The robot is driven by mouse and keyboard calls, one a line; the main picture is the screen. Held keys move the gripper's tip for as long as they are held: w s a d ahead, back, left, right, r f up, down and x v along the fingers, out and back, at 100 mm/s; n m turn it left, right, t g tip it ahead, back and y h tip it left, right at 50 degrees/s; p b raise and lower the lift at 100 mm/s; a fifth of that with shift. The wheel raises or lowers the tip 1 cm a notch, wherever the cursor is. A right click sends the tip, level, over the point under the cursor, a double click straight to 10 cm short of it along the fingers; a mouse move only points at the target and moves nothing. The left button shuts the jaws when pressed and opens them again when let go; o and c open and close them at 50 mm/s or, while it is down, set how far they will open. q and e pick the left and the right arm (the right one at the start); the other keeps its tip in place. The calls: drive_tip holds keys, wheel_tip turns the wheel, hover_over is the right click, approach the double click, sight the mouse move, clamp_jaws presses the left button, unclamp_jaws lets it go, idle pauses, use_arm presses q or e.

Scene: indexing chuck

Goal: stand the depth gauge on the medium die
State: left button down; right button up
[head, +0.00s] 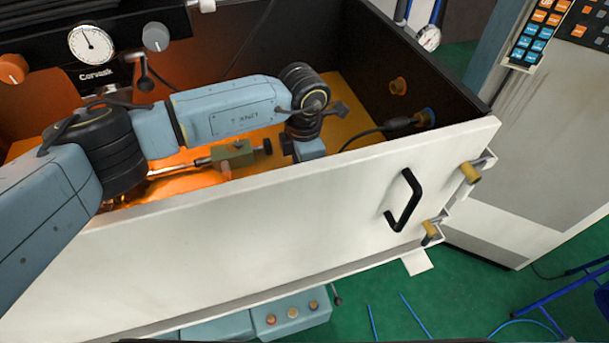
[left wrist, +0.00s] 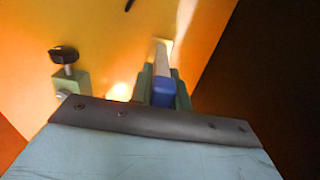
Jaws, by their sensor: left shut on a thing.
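In the left wrist view, my left gripper (left wrist: 162,82) is shut on a blue piece with a pale grey bar (left wrist: 163,96). It looks like the depth gauge, though most of it is hidden by the gripper. The bar points away from the wrist, towards the yellow-orange floor; I cannot tell whether it touches anything. In the head view, my left arm reaches over the white front panel, and the panel hides the gripper and what it holds. I cannot make out the medium die in either view. My right gripper is not in view.
A green block with a dark knob (head: 236,154) stands inside the enclosure, left of my wrist; it also shows in the left wrist view (left wrist: 68,78). The white front panel (head: 290,225) with a black handle (head: 405,200) and the dark side wall (head: 400,60) bound the space.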

use_arm(q)
wheel_tip(320, 180, down, 4)
drive_tip(key=shift+r+p, duration=0.1)
drive_tip(key=shift+p, duration=0.2)
drive_tip(key=shift+f, duration=0.25)
drive_tip(key=shift+w, duration=0.1)
drive_tip(key=shift+f, duration=0.2)
drive_tip(key=c, duration=1.3)
unclamp_jaws()
drive_tip(key=shift+r, duration=0.15)
drive_tip(key=shift+r, duration=0.15)
wheel_tip(320, 180, up, 12)
drive_tip(key=shift+f+b, duration=0.1)
drive_tip(key=shift+b, duration=0.75)
